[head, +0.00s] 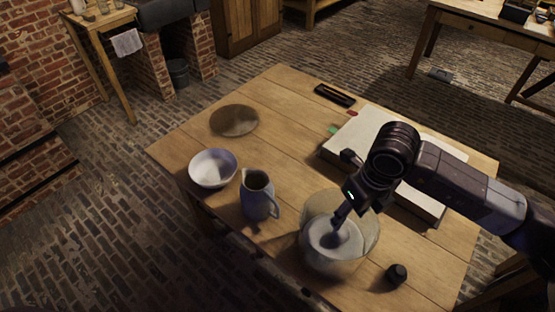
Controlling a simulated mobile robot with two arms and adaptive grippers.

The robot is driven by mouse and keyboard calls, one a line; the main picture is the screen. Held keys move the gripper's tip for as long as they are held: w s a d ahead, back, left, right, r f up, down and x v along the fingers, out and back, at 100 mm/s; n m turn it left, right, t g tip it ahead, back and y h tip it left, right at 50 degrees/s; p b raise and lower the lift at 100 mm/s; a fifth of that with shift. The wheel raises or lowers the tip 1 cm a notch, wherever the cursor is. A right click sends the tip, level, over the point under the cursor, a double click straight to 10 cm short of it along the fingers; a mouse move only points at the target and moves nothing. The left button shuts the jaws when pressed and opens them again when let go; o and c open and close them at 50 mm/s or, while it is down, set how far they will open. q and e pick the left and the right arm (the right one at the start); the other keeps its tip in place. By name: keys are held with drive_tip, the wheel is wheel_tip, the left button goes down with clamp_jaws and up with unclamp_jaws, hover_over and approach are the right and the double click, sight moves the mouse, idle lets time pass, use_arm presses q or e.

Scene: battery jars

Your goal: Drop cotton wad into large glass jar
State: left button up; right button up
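The large glass jar (372,237) stands near the front edge of the wooden table. My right gripper (338,220) reaches down from the right, with its fingers over and partly inside the jar's mouth. A pale, whitish mass (336,240) shows inside the jar below the fingertips. I cannot tell whether it is the cotton wad, another filling, or whether the fingers touch it. The fingers look close together, but their gap is too small to judge. My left gripper is not in view.
A blue-grey jug (257,200) and a white bowl (212,170) stand left of the jar. A round disc (234,121) lies behind them. A small dark knob-like object (397,274) is right of the jar.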

drive_tip(key=shift+r, duration=0.1)
wheel_tip(320, 180, up, 12)
drive_tip(key=s, duration=0.1)
drive_tip(key=shift+d, duration=0.45)
drive_tip(key=shift+s, duration=0.1)
idle(0.3)
